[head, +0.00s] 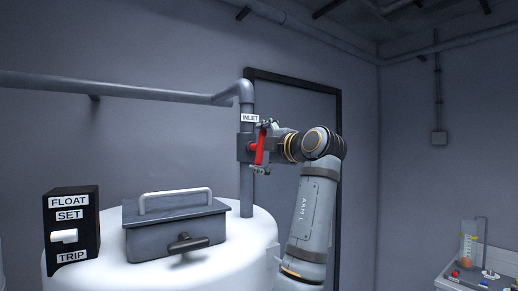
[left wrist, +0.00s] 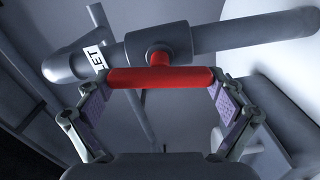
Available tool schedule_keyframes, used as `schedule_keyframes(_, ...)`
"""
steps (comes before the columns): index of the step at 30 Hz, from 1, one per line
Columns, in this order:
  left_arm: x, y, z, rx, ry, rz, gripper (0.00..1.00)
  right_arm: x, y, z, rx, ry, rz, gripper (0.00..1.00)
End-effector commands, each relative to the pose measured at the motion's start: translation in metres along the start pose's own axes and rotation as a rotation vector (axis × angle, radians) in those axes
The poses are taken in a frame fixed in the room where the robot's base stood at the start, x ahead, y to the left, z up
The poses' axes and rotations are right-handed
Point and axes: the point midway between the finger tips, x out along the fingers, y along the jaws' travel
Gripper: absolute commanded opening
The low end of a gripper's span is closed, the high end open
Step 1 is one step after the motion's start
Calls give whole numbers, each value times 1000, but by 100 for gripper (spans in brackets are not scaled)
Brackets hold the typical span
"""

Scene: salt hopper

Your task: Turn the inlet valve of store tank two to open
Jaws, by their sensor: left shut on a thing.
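The red inlet valve handle (head: 259,152) sits on a grey valve body (head: 243,147) in the vertical pipe above the white tank, under a label reading INLET (head: 250,118). In the head view the handle stands nearly upright, roughly along the pipe. In the left wrist view the red handle (left wrist: 160,77) lies almost parallel to the pipe (left wrist: 240,36), at a slight angle. My left gripper (head: 263,147) is shut on the handle, with one finger at each end of it. The left wrist view shows both pads (left wrist: 161,88) against its ends. My right gripper is not in view.
The white tank (head: 255,236) carries a grey lidded box (head: 175,232) with a pale handle and a dark latch. A black FLOAT SET TRIP box (head: 72,222) stands at the left. A bench (head: 452,284) with a beaker (head: 469,250) is at the right.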

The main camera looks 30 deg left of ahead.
Motion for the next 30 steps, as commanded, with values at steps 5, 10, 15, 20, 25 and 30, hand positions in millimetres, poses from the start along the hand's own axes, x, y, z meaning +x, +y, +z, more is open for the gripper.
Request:
schedule_keyframes(5,0,0,0,-90,0,1,62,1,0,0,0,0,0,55)
schedule_keyframes(10,0,-1,0,-142,0,1,62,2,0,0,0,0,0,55)
schedule_keyframes(15,0,-1,0,-166,0,1,62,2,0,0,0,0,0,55)
schedule_keyframes(20,0,-1,0,-171,0,1,62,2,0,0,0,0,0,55)
schedule_keyframes(25,0,-1,0,-171,0,1,62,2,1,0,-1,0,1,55)
schedule_keyframes(30,0,-1,0,-170,0,1,100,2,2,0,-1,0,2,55)
